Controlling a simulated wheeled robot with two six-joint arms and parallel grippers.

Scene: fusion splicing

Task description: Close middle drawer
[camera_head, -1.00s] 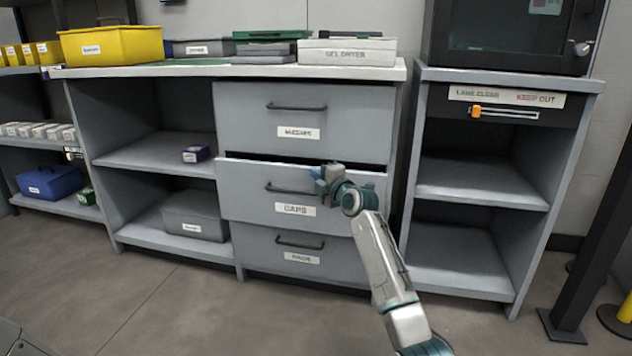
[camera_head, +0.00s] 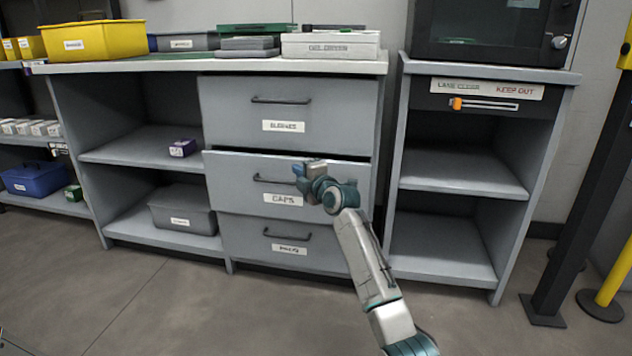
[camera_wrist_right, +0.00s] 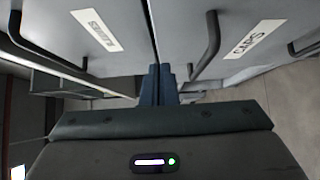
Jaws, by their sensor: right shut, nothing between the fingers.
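The middle drawer (camera_head: 235,180), labelled CAPS, is grey with a dark bar handle (camera_head: 270,182). It stands slightly out from the cabinet, with a narrow dark gap above its right part. My right gripper (camera_head: 300,172) is at the drawer front, just right of the handle. In the right wrist view the blue fingers (camera_wrist_right: 159,85) are together and empty, close to the seam between the CAPS drawer (camera_wrist_right: 225,50) and the drawer above it (camera_wrist_right: 100,35). Whether the fingertips touch the drawer front I cannot tell.
The top drawer (camera_head: 340,105) and bottom drawer (camera_head: 240,235) look shut. Open shelves with a purple box (camera_head: 183,148) and a grey bin (camera_head: 183,209) are at left. A second shelf unit (camera_head: 450,172) stands at right. The floor in front is clear.

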